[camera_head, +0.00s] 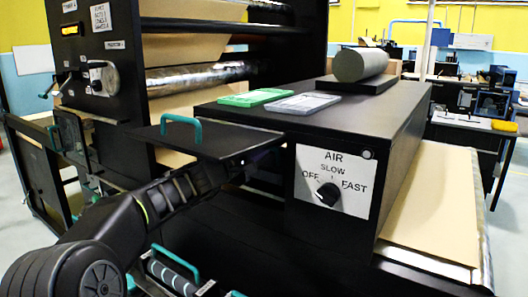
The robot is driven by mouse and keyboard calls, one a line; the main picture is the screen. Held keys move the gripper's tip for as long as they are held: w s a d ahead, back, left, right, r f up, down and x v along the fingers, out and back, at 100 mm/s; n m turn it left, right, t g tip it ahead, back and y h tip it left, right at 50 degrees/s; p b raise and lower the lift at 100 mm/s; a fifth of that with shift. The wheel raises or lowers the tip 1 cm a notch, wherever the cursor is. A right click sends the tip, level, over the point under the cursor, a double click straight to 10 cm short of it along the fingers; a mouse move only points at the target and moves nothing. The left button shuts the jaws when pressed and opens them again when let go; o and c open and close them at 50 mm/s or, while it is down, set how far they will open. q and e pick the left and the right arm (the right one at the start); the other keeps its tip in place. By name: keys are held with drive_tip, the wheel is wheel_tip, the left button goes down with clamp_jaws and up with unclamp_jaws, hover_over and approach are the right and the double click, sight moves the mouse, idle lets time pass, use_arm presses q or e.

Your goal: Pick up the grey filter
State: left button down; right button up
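A grey flat filter (300,103) lies on top of the black machine housing (390,105), near its left edge. A green flat filter (253,97) lies just to its left, at nearly the same height. No gripper touches either one. My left arm comes in from the lower left and runs up under a black panel with a teal handle (182,128). Its far end is dark and hidden there, so I make out no fingers. My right arm and gripper do not show.
A grey cylinder (360,63) rests on a black block at the back of the housing top. An air dial (328,194) is on the housing front. Brown paper (435,205) covers the right side. The housing top right of the grey filter is clear.

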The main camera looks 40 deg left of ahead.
use_arm(q)
drive_tip(key=s+b, duration=0.3)
drive_tip(key=s, duration=1.3)
drive_tip(key=shift+s+d, duration=0.25)
drive_tip(key=shift+s, duration=0.1)
